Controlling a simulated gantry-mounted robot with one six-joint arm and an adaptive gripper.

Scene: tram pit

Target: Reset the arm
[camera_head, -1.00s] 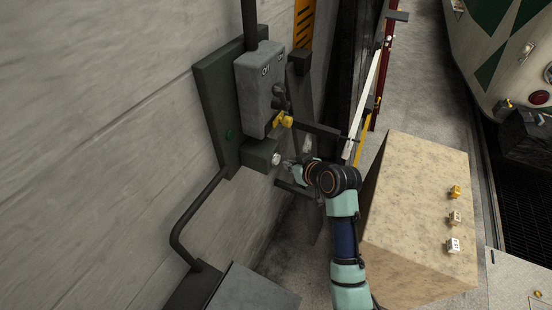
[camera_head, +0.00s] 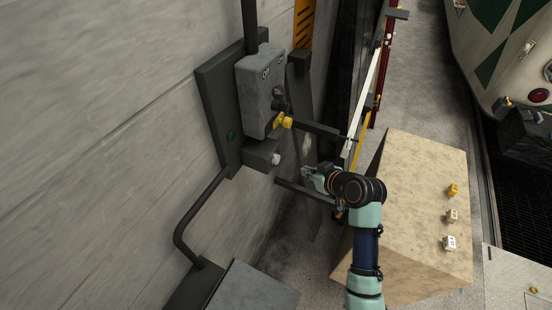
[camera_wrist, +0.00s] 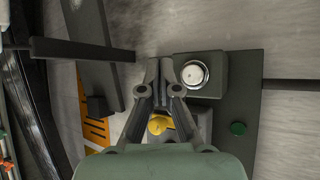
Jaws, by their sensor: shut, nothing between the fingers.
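My arm reaches up from the bottom of the head view, bent at the elbow. My gripper (camera_head: 308,173) is to the right of the wall-mounted grey switch box (camera_head: 258,92), apart from it. In the wrist view my gripper (camera_wrist: 160,66) is shut and empty. A round silver button (camera_wrist: 195,74) on a small dark box shows just right of the fingertips there. The same button shows in the head view (camera_head: 276,159), left of my gripper with a gap between. A yellow handle (camera_head: 283,121) sits on the switch box, partly hidden by my fingers in the wrist view.
A dark horizontal bar (camera_head: 316,129) juts from near the switch box, above my gripper. A tan block (camera_head: 418,205) with several small cubes stands right of my arm. A bent pipe (camera_head: 184,224) runs along the wall. A tram front (camera_head: 508,50) is at upper right.

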